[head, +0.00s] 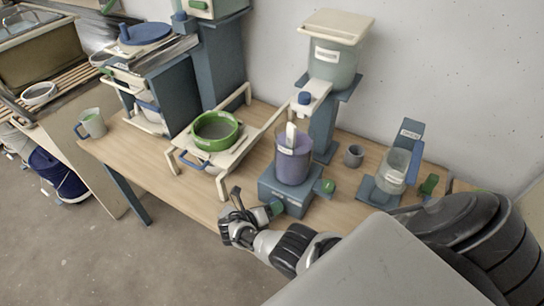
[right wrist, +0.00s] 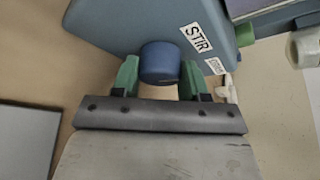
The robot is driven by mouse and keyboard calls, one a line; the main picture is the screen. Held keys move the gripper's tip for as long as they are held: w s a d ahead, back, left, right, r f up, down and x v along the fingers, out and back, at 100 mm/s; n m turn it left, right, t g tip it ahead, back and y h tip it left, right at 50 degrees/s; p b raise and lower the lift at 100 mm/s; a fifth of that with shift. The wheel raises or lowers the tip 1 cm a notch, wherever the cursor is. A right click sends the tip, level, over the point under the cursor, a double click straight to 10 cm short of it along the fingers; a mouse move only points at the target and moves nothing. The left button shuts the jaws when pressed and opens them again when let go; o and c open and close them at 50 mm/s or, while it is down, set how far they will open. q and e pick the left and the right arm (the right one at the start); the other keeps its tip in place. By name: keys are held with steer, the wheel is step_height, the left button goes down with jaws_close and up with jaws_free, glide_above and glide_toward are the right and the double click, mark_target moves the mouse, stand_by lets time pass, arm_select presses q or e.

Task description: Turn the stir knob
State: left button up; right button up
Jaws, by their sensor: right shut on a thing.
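The blue stir knob (right wrist: 160,62) sticks out of the blue stirrer base (right wrist: 130,22), near the STIR label (right wrist: 196,37). My right gripper (head: 270,211) reaches the front left of the base (head: 285,196) in the head view. In the right wrist view its green fingers stand on both sides of the knob, shut on it. A clear jar with purple contents (head: 293,160) stands on the base, with a pale paddle in it. The knob is hidden by the gripper in the head view. My left gripper is not in view.
A green pot (head: 216,131) sits on a cream stand to the left. A small grey cup (head: 353,155) and a glass jar on a blue stand (head: 393,168) are to the right. A clear hopper (head: 333,60) rises behind. Bare table (head: 190,185) lies front left.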

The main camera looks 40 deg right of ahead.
steer(key=shift+a+f+n+g+h+b, duration=0.1)
steer(key=shift+n+g+h+b, duration=0.25)
steer(key=shift+n+b, duration=0.4)
steer(key=shift+f+n+g+h+b, duration=0.1)
steer(key=shift+n+g+h+b, duration=0.25)
steer(key=shift+n, duration=0.6)
steer(key=shift+r, duration=0.1)
steer(key=o, duration=0.9)
steer(key=a, duration=0.3)
steer(key=a+r, duration=0.1)
steer(key=a, duration=0.3)
steer(key=a+b, duration=0.1)
steer(key=a, duration=0.2)
steer(key=shift+w+a+r, duration=0.1)
steer(key=shift+a+r, duration=0.25)
